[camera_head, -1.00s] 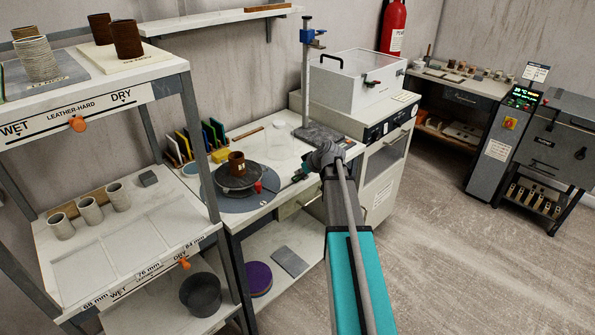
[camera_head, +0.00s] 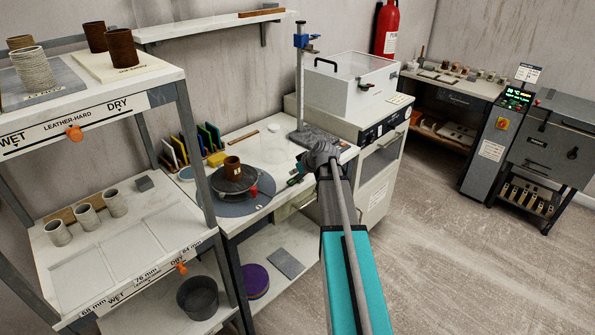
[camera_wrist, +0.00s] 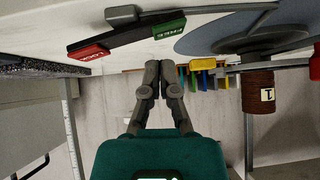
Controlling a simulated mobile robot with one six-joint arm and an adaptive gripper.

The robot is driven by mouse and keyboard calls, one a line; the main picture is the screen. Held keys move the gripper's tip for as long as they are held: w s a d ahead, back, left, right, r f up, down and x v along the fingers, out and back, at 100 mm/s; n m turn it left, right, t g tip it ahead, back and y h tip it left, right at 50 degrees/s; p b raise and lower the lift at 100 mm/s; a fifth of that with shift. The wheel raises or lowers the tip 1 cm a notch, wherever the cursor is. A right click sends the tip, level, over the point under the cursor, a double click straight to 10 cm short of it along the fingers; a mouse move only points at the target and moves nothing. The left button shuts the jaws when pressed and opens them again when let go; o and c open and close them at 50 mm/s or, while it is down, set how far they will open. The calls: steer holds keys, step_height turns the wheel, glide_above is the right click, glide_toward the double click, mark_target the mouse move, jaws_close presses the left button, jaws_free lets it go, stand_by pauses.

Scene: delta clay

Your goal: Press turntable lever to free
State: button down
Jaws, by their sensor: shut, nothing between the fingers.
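The turntable (camera_head: 233,180) stands on the white worktable with a brown cylinder (camera_head: 232,165) on it. The cylinder also shows in the wrist view (camera_wrist: 258,92), which is upside down, with a tag marked 1. A dark lever bar (camera_wrist: 127,36) with a green labelled end (camera_wrist: 170,28) and a red labelled end (camera_wrist: 90,52) lies beside the turntable disc (camera_wrist: 225,32). I cannot read its labels. My gripper (camera_wrist: 168,64) is shut and empty, with its fingertips near the green end in the picture; I see no clear contact. In the head view my gripper (camera_head: 294,180) is right of the turntable, partly hidden by my wrist.
Coloured upright slabs (camera_head: 193,148) stand behind the turntable. A shelf rack (camera_head: 185,100) with several cups is at left. A blue-clamped post (camera_head: 302,80) and a white lidded box (camera_head: 350,80) are behind my arm. A red knob (camera_head: 253,191) sits at the turntable's edge.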

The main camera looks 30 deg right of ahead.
mark_target(293, 181)
steer(key=shift+r, duration=0.15)
steer(key=r+p, duration=0.2)
steer(key=p, duration=0.1)
steer(key=r+p, duration=0.1)
steer(key=r, duration=0.1)
steer(key=shift+s+a, duration=0.1)
steer(key=shift+a, duration=0.25)
steer(key=s+r+p, duration=0.6)
steer(key=s+p, duration=0.1)
steer(key=shift+d+r, duration=0.3)
steer(key=shift+d, duration=0.15)
steer(key=shift+s+a, duration=0.1)
stand_by(0.3)
steer(key=s+a+f+m+g+h, duration=0.1)
steer(key=s+a+g, duration=0.1)
steer(key=s+a, duration=0.3)
steer(key=s+a+f+m+g+h, duration=0.1)
steer(key=s+a, duration=0.5)
steer(key=a, duration=0.6)
steer(key=s+a+f+m+g+h, duration=0.1)
steer(key=s+a+f+g, duration=0.2)
steer(key=a, duration=0.6)
steer(key=s+g, duration=0.2)
steer(key=shift+s+a+f, duration=0.25)
steer(key=shift+s+a, duration=0.05)
